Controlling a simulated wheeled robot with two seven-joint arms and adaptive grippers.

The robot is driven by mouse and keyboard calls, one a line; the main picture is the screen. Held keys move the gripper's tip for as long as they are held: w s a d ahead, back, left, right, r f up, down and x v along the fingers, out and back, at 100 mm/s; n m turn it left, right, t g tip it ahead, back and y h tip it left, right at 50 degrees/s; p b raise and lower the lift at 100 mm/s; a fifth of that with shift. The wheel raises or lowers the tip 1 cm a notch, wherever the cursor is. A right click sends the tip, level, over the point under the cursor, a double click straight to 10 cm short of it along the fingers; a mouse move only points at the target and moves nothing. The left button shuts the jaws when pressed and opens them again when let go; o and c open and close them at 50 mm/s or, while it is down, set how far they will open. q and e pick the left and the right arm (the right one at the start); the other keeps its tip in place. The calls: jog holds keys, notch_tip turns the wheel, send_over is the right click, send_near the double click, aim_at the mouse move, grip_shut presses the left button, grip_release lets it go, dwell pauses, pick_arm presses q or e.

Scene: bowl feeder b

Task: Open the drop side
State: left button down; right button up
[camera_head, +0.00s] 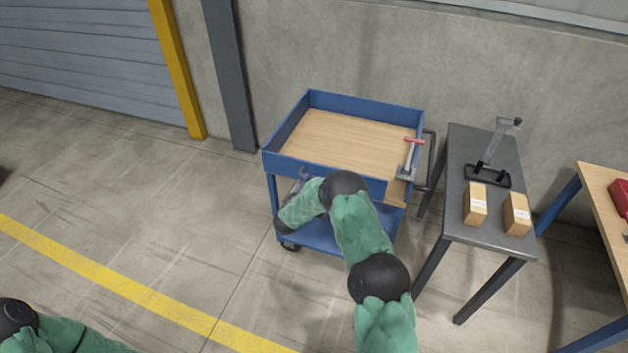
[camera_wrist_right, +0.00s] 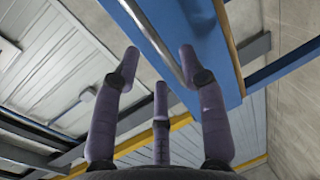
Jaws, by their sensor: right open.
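The blue cart (camera_head: 420,123) has a wooden deck and low blue sides. Its front side panel (camera_head: 290,164), which looks like the drop side, stands upright; my right arm hides part of it. My right gripper (camera_head: 304,174) is in front of this panel, mostly hidden behind my arm. In the right wrist view, my right gripper (camera_wrist_right: 158,65) has its three fingers spread and empty, just below a metal bar (camera_wrist_right: 152,36) along the blue panel (camera_wrist_right: 192,35). Whether a finger touches the bar I cannot tell. My left gripper is out of view.
A tool with a red part (camera_head: 413,141) lies at the cart's right end. A dark table (camera_head: 485,145) to the right holds a black-based stand (camera_head: 487,176) and two small boxes (camera_head: 475,203). A wooden-topped bench (camera_head: 598,190) is farther right. The floor left of the cart is clear.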

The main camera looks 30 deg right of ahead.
jog(key=shift+b+x, duration=0.6)
jog(key=shift+x, duration=1.8)
grip_shut()
